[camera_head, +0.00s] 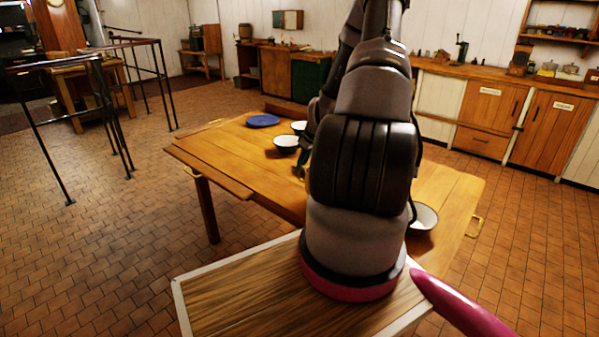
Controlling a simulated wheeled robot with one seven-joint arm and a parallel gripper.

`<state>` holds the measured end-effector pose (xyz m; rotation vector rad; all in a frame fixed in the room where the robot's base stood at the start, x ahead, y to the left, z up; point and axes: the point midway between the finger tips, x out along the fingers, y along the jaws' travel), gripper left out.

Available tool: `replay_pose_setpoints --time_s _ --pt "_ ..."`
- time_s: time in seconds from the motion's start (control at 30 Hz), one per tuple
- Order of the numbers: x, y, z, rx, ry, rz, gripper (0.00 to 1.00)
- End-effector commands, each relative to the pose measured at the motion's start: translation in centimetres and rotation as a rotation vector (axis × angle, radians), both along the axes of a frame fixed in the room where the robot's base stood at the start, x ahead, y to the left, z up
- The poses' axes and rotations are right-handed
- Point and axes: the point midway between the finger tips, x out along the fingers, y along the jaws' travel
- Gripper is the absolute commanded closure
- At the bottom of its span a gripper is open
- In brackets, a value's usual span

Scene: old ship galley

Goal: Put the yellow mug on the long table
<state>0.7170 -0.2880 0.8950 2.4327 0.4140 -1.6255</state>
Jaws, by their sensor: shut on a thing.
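The long table (235,150) is a wooden plank table in the middle of the view, in front of me. My gripper (302,166) shows only in part at the left side of my arm, low over the table. It is shut on a small yellow thing, which looks like the yellow mug (299,173). Most of the mug and the fingers are hidden behind my arm. I cannot tell whether the mug touches the tabletop.
A blue plate (263,120) lies at the table's far end. White bowls with dark rims stand near it (286,143) and at the right side (424,217). The left part of the tabletop is clear. Metal railings (100,95) stand at left; cabinets (490,108) line the back.

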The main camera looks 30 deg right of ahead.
Motion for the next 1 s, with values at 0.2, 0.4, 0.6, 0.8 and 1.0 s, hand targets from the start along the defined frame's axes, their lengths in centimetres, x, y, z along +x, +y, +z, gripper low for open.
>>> replay_pose_setpoints --time_s 0.2,0.4,0.6,0.8,1.0 --pt "-0.1 0.1 -2.9 0.003 0.002 -0.002 1.0" --pt "0.0 0.0 -4.4 -0.001 0.0 -0.001 1.0" --pt "0.0 0.0 -4.3 -0.001 0.0 0.0 1.0" --pt "0.0 0.0 -4.6 0.0 0.0 -0.002 0.54" --pt "0.0 0.0 -4.6 0.0 0.0 -0.001 0.54"
